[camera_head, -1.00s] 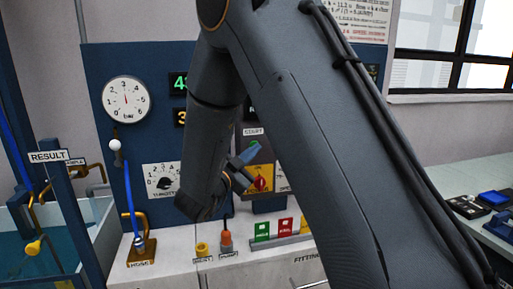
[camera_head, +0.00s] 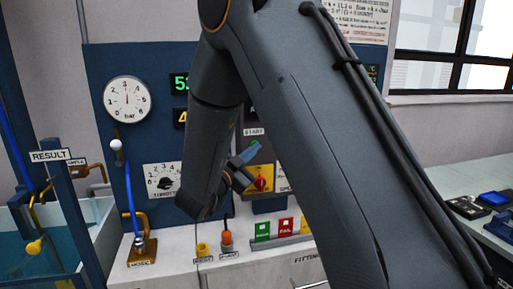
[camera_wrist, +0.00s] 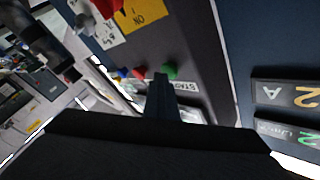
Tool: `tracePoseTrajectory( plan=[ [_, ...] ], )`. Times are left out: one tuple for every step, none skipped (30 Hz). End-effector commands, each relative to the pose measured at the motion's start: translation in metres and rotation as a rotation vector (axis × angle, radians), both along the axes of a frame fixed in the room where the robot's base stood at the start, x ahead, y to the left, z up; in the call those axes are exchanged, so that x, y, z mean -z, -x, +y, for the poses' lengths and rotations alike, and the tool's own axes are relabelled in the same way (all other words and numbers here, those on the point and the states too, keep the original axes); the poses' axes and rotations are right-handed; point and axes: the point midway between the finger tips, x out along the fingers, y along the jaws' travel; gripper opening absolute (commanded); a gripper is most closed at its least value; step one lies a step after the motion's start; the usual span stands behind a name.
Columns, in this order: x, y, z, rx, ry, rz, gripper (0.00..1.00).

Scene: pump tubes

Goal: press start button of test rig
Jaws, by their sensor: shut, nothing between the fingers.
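The test rig is a dark blue panel (camera_head: 100,62) with gauge, displays and controls. Its START label (camera_head: 253,132) shows in the head view just above my gripper (camera_head: 246,156). In the head view my arm and gripper hide most of the button area.
A red switch on a yellow plate (camera_head: 261,184) lies just below my gripper. The throttle dial (camera_head: 163,182) and round gauge (camera_head: 127,99) are to the left. A bench (camera_head: 170,272) with small fittings stands below. A water tank (camera_head: 30,262) is at far left.

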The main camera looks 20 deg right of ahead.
Motion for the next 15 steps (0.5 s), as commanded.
tracePoseTrajectory(
  plan=[
    [-0.002,-0.004,0.001,-0.007,-0.002,-0.005,0.0],
    [-0.002,-0.004,0.001,-0.007,-0.002,-0.005,0.0],
    [-0.002,-0.004,0.001,-0.007,-0.002,-0.005,0.0],
    [-0.002,-0.003,0.002,-0.007,-0.002,-0.005,0.0],
    [-0.002,-0.002,0.002,-0.007,-0.002,-0.005,0.0],
    [-0.003,0.0,0.002,-0.008,-0.002,-0.005,0.0],
    [-0.003,0.003,0.002,-0.008,-0.002,-0.005,0.0],
    [-0.002,0.005,0.003,-0.008,-0.002,-0.005,0.0],
    [-0.002,0.01,0.003,-0.008,-0.001,-0.004,0.0],
    [-0.002,0.013,0.003,-0.008,-0.001,-0.003,0.0],
    [-0.002,0.016,0.004,-0.008,-0.001,-0.003,0.0],
    [-0.002,0.019,0.004,-0.01,-0.001,-0.002,0.0],
    [-0.002,0.023,0.004,-0.01,-0.001,-0.002,0.0],
    [-0.002,0.025,0.005,-0.01,-0.001,-0.001,0.0],
    [-0.002,0.029,0.005,-0.01,-0.001,-0.002,0.0]
  ],
)
